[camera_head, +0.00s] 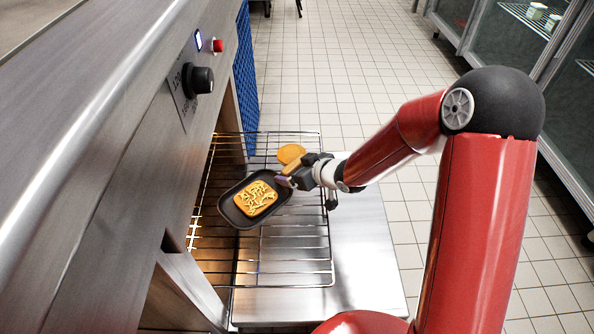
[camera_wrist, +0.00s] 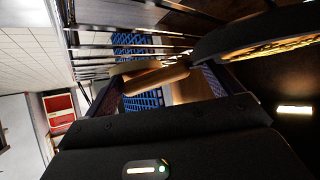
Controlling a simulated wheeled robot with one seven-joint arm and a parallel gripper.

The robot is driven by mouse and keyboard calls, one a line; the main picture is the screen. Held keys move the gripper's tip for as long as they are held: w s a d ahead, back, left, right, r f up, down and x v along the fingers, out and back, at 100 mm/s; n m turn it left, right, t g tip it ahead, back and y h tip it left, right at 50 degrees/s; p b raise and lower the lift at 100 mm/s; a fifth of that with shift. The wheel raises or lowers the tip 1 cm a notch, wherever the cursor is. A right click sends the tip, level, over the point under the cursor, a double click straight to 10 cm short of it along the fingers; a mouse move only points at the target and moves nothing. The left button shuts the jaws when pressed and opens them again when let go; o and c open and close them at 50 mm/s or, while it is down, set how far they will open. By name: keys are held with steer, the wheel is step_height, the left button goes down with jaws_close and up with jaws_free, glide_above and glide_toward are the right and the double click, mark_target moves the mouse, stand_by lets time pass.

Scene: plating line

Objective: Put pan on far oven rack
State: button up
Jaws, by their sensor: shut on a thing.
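A dark square pan (camera_head: 228,209) holds an orange-brown piece of food with lighter lines on top. My gripper (camera_head: 294,176) is shut on the pan's light-brown handle (camera_wrist: 155,79). The pan is over the wire oven rack (camera_head: 297,285), which is drawn out of the oven. I cannot tell whether the pan's underside touches the wires. In the wrist view the dark pan (camera_wrist: 225,32) shows at the upper right, its food partly hidden by the rim. Only one rack is clearly visible in the head view.
A steel surface (camera_head: 365,255) extends below the rack. The steel oven front (camera_head: 110,130) with a black knob (camera_head: 198,80) stands at the left.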

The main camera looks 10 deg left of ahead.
steer(key=shift+r, duration=0.1)
steer(key=o, duration=1.4)
steer(key=shift+o, duration=0.2)
steer(key=s+d+r+m+t+h+p, duration=0.1)
steer(key=s+d+r+m+h, duration=0.15)
steer(key=d+r, duration=0.45)
steer(key=s+d+r+m+t+h+p, duration=0.15)
steer(key=d+r+h, duration=0.3)
steer(key=d, duration=0.55)
steer(key=s+d+r+m+h+p, duration=0.1)
steer(key=s+d+r+m+h, duration=0.15)
steer(key=d+r, duration=0.5)
steer(key=s+d+r+m+g, duration=0.1)
steer(key=s+d+r+m, duration=0.1)
steer(key=s, duration=0.7)
steer(key=s+d+r+m+g, duration=0.2)
steer(key=s+r, duration=0.1)
steer(key=s, duration=0.7)
steer(key=shift+r+m, duration=0.25)
steer(key=shift+m, duration=0.1)
